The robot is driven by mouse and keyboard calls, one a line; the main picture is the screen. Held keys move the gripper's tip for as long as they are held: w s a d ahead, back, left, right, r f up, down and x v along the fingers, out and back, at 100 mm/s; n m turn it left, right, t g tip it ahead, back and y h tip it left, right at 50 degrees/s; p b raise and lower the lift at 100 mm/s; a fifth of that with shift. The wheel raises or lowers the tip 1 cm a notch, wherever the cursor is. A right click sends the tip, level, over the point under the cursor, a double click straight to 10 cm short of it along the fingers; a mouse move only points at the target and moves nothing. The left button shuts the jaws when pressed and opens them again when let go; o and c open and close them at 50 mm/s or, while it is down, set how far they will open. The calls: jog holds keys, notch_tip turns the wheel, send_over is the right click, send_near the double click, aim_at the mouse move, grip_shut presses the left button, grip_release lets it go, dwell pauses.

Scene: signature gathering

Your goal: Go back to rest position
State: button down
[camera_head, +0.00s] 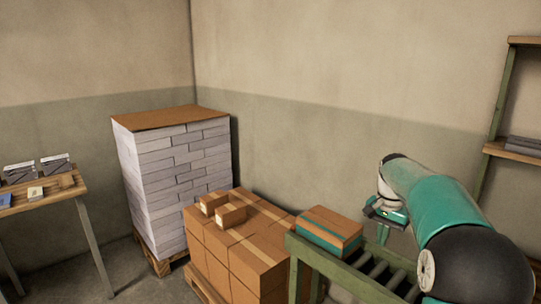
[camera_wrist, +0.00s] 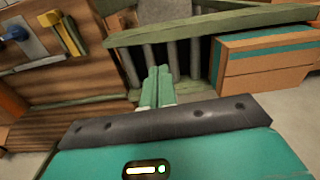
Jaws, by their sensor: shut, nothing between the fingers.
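My gripper shows at the bottom middle of the wrist view, its two pale green fingers (camera_wrist: 157,86) side by side, shut and empty. In the head view, my teal and black arm reaches in from the right. The gripper (camera_head: 383,232) there points down above the roller conveyor, right of a brown box with a teal stripe (camera_head: 327,228). That box also shows in the wrist view (camera_wrist: 265,62), right of the fingers and apart from them.
The roller conveyor has a green frame (camera_head: 338,266). Stacked cardboard boxes (camera_head: 238,262) stand left of it, with a tall paper stack (camera_head: 165,178) on a pallet behind. A wooden table (camera_head: 62,190) is far left; a shelf (camera_head: 512,150) stands right. In the wrist view, wooden boards (camera_wrist: 70,92) lie left.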

jog(key=s+a+r+n+t, duration=0.1)
jog(key=s+a+r+n, duration=0.1)
jog(key=s+a+r, duration=0.45)
jog(key=s+a+r+n+t, duration=0.1)
jog(key=s+a+n+t, duration=0.2)
jog(key=s, duration=0.7)
jog(key=s+a+f+n, duration=0.2)
jog(key=s, duration=0.6)
jog(key=s+a+f+n+t, duration=0.1)
jog(key=s+a+f+n, duration=0.1)
jog(key=s, duration=0.6)
jog(key=shift+s+a+f, duration=0.35)
jog(key=shift+a+f, duration=0.05)
jog(key=shift+a, duration=0.4)
